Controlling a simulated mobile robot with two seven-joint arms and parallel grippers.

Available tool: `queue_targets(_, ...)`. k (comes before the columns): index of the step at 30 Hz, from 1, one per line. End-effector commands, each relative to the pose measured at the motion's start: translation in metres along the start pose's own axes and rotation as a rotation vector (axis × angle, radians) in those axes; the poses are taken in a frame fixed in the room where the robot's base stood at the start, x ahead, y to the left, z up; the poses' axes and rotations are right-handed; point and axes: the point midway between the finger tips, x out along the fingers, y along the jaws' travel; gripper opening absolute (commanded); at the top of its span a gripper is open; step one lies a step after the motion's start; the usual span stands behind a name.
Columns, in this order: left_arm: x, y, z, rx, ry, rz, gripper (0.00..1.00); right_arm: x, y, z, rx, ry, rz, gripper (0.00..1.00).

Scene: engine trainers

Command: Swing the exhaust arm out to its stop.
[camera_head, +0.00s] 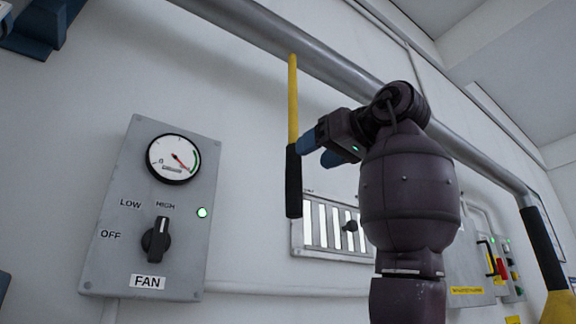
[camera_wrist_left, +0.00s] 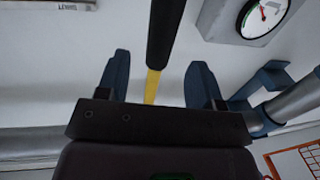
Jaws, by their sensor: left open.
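The exhaust arm is a long grey pipe (camera_head: 300,45) that runs across the upper part of the head view. A yellow handle (camera_head: 293,100) with a black grip (camera_head: 293,180) hangs from it. My left gripper (camera_head: 320,149) has blue fingers and is open beside the handle, near where yellow meets black. In the left wrist view, the handle's black grip (camera_wrist_left: 164,40) and yellow part (camera_wrist_left: 152,87) show in the gap between the open fingers (camera_wrist_left: 160,75). I cannot tell whether either finger touches it. My right gripper is not seen.
A fan panel (camera_head: 190,210) with a gauge and knob is on the wall at left. A slatted vent (camera_head: 325,228) is behind my arm. A grey box with buttons (camera_head: 509,270) and a black-and-yellow hose end (camera_head: 545,255) are at right.

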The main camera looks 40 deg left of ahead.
Motion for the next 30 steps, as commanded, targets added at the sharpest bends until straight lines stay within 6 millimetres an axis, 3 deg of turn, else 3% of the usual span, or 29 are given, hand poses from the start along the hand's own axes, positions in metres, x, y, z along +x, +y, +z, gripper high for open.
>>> queue_targets(6, 0.040, 0.000, -0.001, 0.001, 0.000, -0.003, 0.61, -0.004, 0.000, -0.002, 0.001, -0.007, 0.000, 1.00)
queue_targets(15, 0.076, 0.000, -0.001, 0.000, 0.001, -0.001, 0.61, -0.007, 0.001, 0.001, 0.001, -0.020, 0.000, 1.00)
queue_targets(27, 0.083, 0.000, -0.001, 0.000, 0.003, 0.000, 0.61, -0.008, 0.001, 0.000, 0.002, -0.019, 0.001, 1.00)
queue_targets(30, 0.083, 0.000, -0.001, 0.000, 0.003, 0.000, 0.48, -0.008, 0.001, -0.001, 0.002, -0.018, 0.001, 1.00)
